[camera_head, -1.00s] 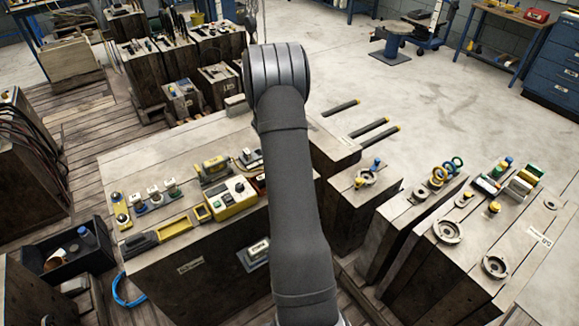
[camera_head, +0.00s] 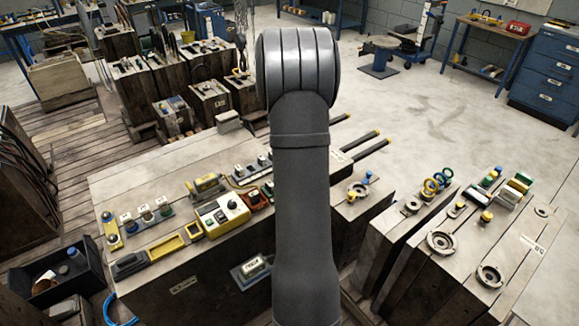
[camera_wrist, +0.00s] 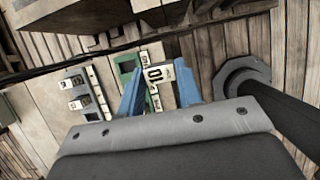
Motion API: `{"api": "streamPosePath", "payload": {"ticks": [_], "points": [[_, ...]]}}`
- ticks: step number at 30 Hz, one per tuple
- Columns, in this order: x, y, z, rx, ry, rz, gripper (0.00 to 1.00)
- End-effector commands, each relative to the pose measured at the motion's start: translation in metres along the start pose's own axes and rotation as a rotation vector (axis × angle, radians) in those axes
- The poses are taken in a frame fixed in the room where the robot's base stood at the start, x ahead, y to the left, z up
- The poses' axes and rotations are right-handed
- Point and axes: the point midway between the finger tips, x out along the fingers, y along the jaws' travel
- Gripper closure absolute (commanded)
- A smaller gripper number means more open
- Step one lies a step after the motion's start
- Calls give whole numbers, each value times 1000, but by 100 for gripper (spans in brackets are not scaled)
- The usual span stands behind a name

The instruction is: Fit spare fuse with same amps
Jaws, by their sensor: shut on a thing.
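My gripper (camera_wrist: 160,92) shows in the wrist view, with two blue fingers pointing away from the camera. It is shut on a small pale fuse (camera_wrist: 154,76) with a white label that appears to read 10. A green-edged block (camera_wrist: 127,68) lies just behind and left of the fingers. Left of that is a grey holder (camera_wrist: 77,84) with two small labelled units. Whether the held fuse touches the block beneath cannot be told. In the head view my arm hides the gripper and fuse.
On the left bench in the head view are a yellow-and-white control box (camera_head: 222,214), a yellow tray (camera_head: 167,247) and a strip of labelled knobs (camera_head: 146,216). Metal rings (camera_head: 440,243) and green and white blocks (camera_head: 512,193) stand on the right blocks. A black bin (camera_head: 52,285) stands lower left.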

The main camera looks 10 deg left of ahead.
Motion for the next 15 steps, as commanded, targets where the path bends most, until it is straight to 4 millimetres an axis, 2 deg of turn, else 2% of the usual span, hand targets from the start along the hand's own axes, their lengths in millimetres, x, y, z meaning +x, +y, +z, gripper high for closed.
{"api": "streamPosePath", "payload": {"ticks": [3,7,11,15], "points": [[-6,-14,11,3,-1,0,90],[-8,-18,16,27,0,-11,90],[-6,-11,17,124,0,-53,90],[-2,7,16,323,-1,-135,90]]}}
